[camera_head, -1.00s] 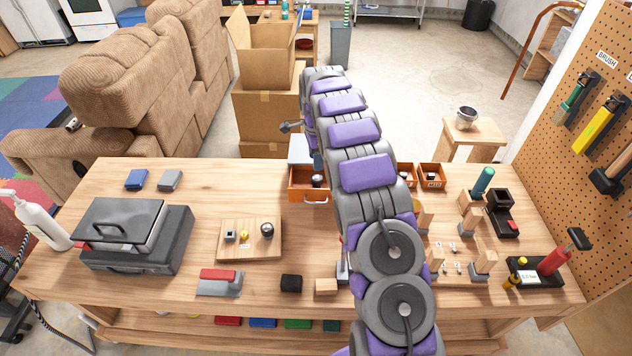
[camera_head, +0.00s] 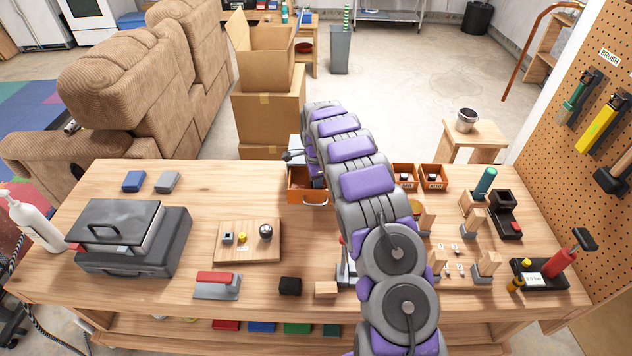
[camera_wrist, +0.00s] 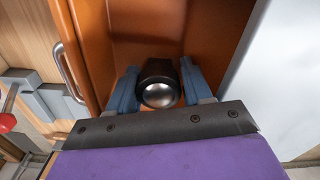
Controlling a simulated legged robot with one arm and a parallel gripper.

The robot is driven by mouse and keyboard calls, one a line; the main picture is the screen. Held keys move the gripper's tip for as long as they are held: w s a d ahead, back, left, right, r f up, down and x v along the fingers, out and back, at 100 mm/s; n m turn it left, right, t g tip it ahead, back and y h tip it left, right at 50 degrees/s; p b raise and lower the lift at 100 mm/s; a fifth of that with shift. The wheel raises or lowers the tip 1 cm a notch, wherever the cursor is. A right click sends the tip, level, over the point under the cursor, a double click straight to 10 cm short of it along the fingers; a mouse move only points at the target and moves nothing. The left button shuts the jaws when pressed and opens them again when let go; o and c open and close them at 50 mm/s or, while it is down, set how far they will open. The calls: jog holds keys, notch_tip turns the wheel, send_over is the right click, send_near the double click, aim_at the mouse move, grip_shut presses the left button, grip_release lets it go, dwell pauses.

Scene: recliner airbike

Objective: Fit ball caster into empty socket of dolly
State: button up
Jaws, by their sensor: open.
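A ball caster (camera_wrist: 158,93), a black housing with a shiny steel ball, is in an orange drawer (camera_wrist: 208,45) in the wrist view. My gripper (camera_wrist: 158,70) is open, with one blue finger on each side of the caster; I cannot tell whether either finger touches it. In the head view the orange drawer (camera_head: 303,197) stands open at the table's back edge, and my arm hides the gripper and the caster. A wooden board (camera_head: 235,253) holds a grey block, a yellow piece and a dark round piece. I cannot clearly identify the dolly or its empty socket.
A black case (camera_head: 135,260) stands at the table's left. Two small orange bins (camera_head: 432,186) sit at the back right.

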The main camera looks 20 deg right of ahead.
jog(key=shift+c, duration=0.2)
jog(key=c, duration=0.7)
jog(key=shift+r, duration=0.1)
